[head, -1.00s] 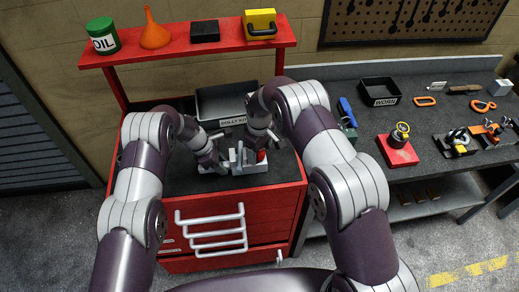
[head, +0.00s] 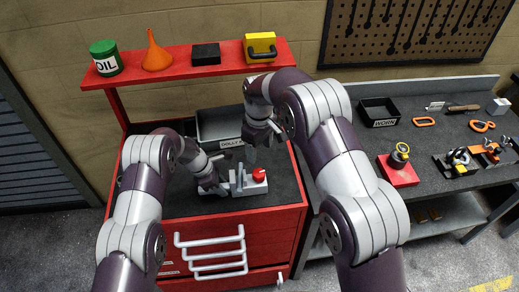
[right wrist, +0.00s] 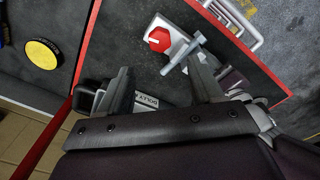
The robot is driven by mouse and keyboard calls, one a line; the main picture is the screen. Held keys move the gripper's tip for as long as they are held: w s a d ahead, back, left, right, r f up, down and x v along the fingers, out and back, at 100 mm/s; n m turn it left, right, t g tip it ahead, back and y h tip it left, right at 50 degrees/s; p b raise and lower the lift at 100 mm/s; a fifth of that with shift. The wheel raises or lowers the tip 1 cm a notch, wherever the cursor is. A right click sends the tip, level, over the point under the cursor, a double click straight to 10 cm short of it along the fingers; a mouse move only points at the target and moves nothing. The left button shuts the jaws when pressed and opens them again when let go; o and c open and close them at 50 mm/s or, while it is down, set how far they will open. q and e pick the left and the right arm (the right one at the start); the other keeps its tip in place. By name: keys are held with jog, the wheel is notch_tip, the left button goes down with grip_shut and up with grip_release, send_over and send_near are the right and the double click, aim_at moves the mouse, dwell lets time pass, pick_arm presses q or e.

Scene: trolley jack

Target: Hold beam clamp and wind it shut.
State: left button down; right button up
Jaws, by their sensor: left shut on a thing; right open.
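The beam clamp (head: 248,188), a pale grey metal piece with upright parts, sits on the dark top of the red trolley. A red knob (head: 259,174) is at its right end; the right wrist view shows the red knob (right wrist: 158,38) beside a grey T-shaped bar (right wrist: 186,52). My left gripper (head: 222,186) is shut on the clamp's left side; its fingertips partly hide the hold. My right gripper (head: 262,140) is open and empty, above and behind the clamp, apart from it. In the right wrist view its fingers (right wrist: 162,90) are spread.
A dark labelled tray (head: 215,122) stands at the trolley's back. The red shelf (head: 190,72) above carries an oil can, orange funnel, black box and yellow case. The right bench (head: 440,120) holds a "WORN" bin (head: 380,110), a red block (head: 398,172) and clamps.

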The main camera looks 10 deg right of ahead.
aim_at(259, 174)
pick_arm(q)
jog(key=shift+s+f, duration=0.15)
pick_arm(e)
jog(key=shift+w+a+f, duration=0.1)
jog(key=shift+f, duration=0.05)
notch_tip(259, 174, down, 12)
jog(key=m, duration=0.6)
jog(key=c, duration=0.8)
